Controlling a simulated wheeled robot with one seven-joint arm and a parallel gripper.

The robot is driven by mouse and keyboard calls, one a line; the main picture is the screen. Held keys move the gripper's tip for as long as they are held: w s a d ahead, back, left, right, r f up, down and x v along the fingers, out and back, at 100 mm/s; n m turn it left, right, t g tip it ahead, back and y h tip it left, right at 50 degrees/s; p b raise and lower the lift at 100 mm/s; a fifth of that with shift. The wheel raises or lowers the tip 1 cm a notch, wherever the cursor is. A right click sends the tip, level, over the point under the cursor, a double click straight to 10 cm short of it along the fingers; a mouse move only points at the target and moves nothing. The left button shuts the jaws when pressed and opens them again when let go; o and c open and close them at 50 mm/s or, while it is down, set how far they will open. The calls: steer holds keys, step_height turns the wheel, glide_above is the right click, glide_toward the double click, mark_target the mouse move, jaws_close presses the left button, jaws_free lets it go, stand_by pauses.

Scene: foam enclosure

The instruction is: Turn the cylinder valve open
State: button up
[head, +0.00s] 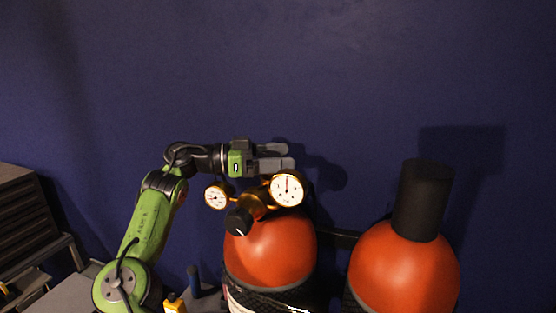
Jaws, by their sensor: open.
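A red gas cylinder (268,252) stands in the middle of the head view with a brass regulator on its top. The regulator carries a left gauge (216,196), a right gauge (287,188) and a black knob (239,221) at the front. I cannot make out a separate valve handwheel; it may be hidden behind the gauges or my gripper. My green and black gripper (276,157) is level, just above and behind the gauges, with its fingers pointing right. It is open, and I see nothing between its fingers.
A second red cylinder (405,268) with a tall black cap (423,200) stands to the right. A dark bar (338,239) runs behind the cylinders along the blue wall (400,70). A grey rack (28,220), a yellow bottle (175,304) and a blue one (194,279) are at left.

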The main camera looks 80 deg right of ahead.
steer(key=shift+d, duration=0.1)
steer(key=c, duration=1)
steer(key=shift+o, duration=0.2)
steer(key=n+h+b, duration=0.1)
steer(key=b, duration=0.1)
steer(key=n+t+h+b, duration=0.1)
steer(key=h+b, duration=0.1)
steer(key=shift+w+f+t, duration=0.1)
steer(key=shift+f+t, duration=0.2)
steer(key=shift+f, duration=0.05)
steer(key=shift+d+r+n+t+h+b, duration=0.15)
steer(key=shift+n+t+h+b, duration=0.45)
steer(key=shift+n+h+b, duration=0.4)
steer(key=shift+r, duration=0.15)
steer(key=shift+w, duration=0.1)
steer(key=o, duration=1)
steer(key=shift+c, duration=0.2)
